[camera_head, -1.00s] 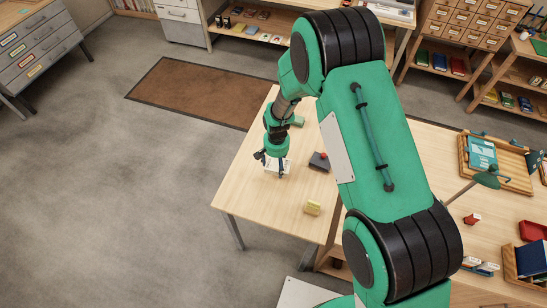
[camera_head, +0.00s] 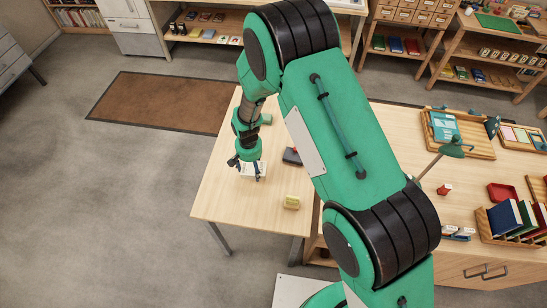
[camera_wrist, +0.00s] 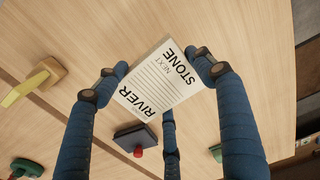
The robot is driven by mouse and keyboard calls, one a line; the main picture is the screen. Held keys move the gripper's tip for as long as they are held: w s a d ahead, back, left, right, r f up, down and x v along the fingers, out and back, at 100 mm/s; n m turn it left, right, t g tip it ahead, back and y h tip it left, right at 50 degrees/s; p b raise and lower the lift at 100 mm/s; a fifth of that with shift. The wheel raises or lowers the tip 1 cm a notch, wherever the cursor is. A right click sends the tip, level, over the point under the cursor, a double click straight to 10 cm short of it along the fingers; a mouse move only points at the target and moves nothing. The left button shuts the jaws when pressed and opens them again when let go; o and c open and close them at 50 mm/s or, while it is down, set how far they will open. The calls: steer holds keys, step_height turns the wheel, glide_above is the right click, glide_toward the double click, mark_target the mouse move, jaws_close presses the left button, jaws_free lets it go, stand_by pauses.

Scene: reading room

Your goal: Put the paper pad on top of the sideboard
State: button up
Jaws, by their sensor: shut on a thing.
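The paper pad (camera_wrist: 152,92) is white with dark printed words and ruled lines. My gripper (camera_wrist: 158,78) is shut on it, with blue fingers at its opposite sides and a third finger at its lower edge in the wrist view. In the head view the pad (camera_head: 256,169) shows small under my gripper (camera_head: 247,168), over the left part of a pale wooden table (camera_head: 225,200). I cannot tell whether it touches the table. A long wooden unit with drawer handles (camera_head: 450,267) at the right may be the sideboard.
Floor at the left is clear.

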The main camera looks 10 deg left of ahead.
mark_target(253, 167)
steer(key=shift+r, duration=0.15)
step_height(253, 167, up, 10)
steer(key=w+d+m+b, duration=0.3)
steer(key=w+d+m, duration=0.2)
steer(key=w+d, duration=0.75)
steer(key=w+d+m+b, duration=0.35)
steer(key=w+d, duration=0.55)
steer(key=d, duration=0.6)
steer(key=w+d+m+b, duration=0.25)
steer(key=d+m, duration=0.25)
steer(key=d, duration=1.5)
steer(key=w+d+m+b, duration=0.25)
steer(key=d+m, duration=0.35)
steer(key=d, duration=1.4)
steer(key=shift+s+a+f, duration=0.1)
steer(key=shift+s+f, duration=0.1)
steer(key=shift+f, duration=1.05)
steer(key=shift+s+a+f, duration=0.1)
steer(key=shift+s+f, duration=0.05)
steer(key=shift+f, duration=1.1)
steer(key=shift+f, duration=0.1)
